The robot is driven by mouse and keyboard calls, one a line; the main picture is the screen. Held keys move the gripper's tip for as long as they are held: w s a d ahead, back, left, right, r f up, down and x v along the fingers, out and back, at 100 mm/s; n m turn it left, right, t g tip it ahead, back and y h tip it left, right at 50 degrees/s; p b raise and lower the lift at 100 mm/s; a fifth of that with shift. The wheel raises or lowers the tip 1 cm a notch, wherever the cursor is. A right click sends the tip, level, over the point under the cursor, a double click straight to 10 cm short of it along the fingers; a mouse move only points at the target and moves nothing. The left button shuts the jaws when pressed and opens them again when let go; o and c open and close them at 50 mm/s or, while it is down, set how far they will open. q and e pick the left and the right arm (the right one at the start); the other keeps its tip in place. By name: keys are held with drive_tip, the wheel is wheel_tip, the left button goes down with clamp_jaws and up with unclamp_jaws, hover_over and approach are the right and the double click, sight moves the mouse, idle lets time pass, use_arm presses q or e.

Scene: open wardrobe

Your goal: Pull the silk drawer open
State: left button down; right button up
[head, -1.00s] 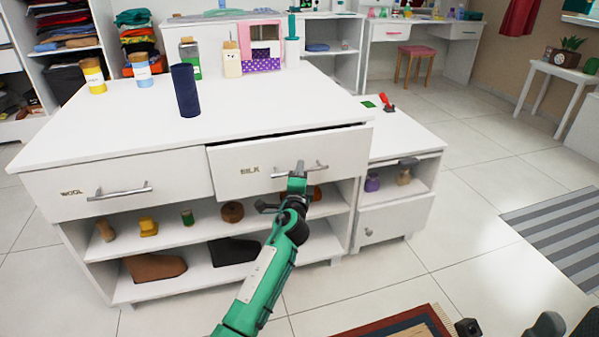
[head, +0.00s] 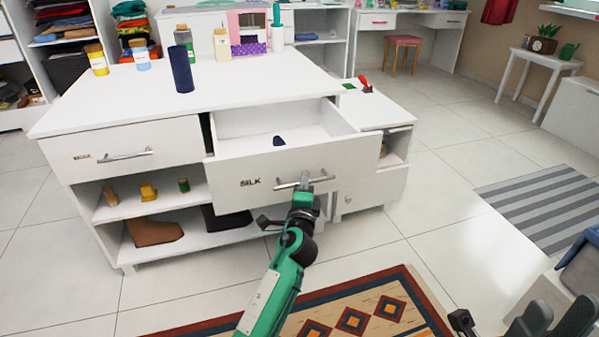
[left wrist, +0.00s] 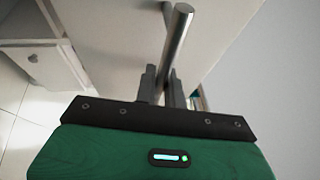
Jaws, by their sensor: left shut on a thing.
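The silk drawer (head: 345,160), marked SILK, stands well out from the white cabinet, and its inside shows from above. A small dark blue thing (head: 279,141) lies in it. The drawer's metal bar handle (head: 322,179) is on its front. My left gripper (head: 303,184) is shut on this handle, with the green arm reaching up from below. In the left wrist view, the handle bar (left wrist: 178,42) runs between the dark fingers (left wrist: 164,88). Dark parts of my right gripper (head: 463,322) show at the lower right edge; its fingers cannot be made out clearly.
The wool drawer (head: 175,140) beside it is closed. A dark blue cylinder (head: 181,70) and several jars stand on the cabinet top (head: 120,98). A patterned rug (head: 345,318) lies on the floor in front. A low white unit (head: 372,185) stands at the right.

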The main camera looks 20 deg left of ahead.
use_arm(q)
drive_tip(key=shift+s+d, duration=0.4)
drive_tip(key=shift+s, duration=0.2)
drive_tip(key=shift+s+d, duration=0.35)
drive_tip(key=shift+s, duration=0.2)
drive_tip(key=c, duration=1.8)
unclamp_jaws()
drive_tip(key=shift+o, duration=0.2)
drive_tip(key=v, duration=1.3)
drive_tip(key=shift+s+f, duration=0.2)
drive_tip(key=shift+s, duration=0.15)
drive_tip(key=shift+d, duration=0.2)
